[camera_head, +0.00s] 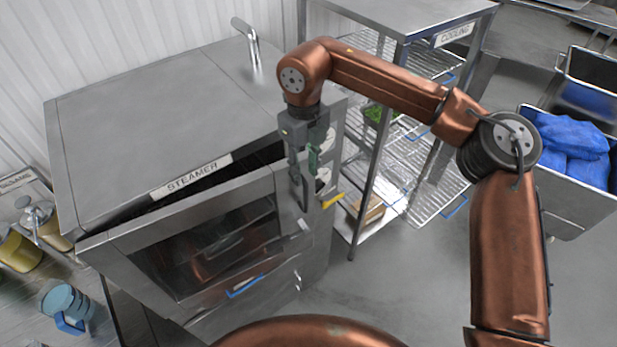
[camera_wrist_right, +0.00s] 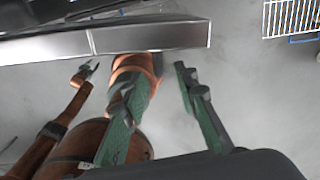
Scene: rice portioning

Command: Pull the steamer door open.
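The steel steamer (camera_head: 140,120) stands at left with a label on its front top edge. Its windowed door (camera_head: 130,235) is ajar, with a dark gap behind its top edge that widens to the right. The door's top edge seems to be the metal bar (camera_wrist_right: 150,38) in the right wrist view. My right gripper (camera_head: 300,200) points down at the door's right end; its fingers are apart in the right wrist view (camera_wrist_right: 155,85), with nothing seen held. I cannot tell whether it touches the door. A small, distant gripper (camera_wrist_right: 90,70), apparently my left, shows there; its opening is unclear.
A wire-shelf cooling rack (camera_head: 430,170) stands right of the steamer. A bin with blue cloth-like contents (camera_head: 575,145) is at far right. A counter with jars (camera_head: 20,250) and a blue cup (camera_head: 65,302) is at left. Grey floor (camera_head: 400,285) in front is clear.

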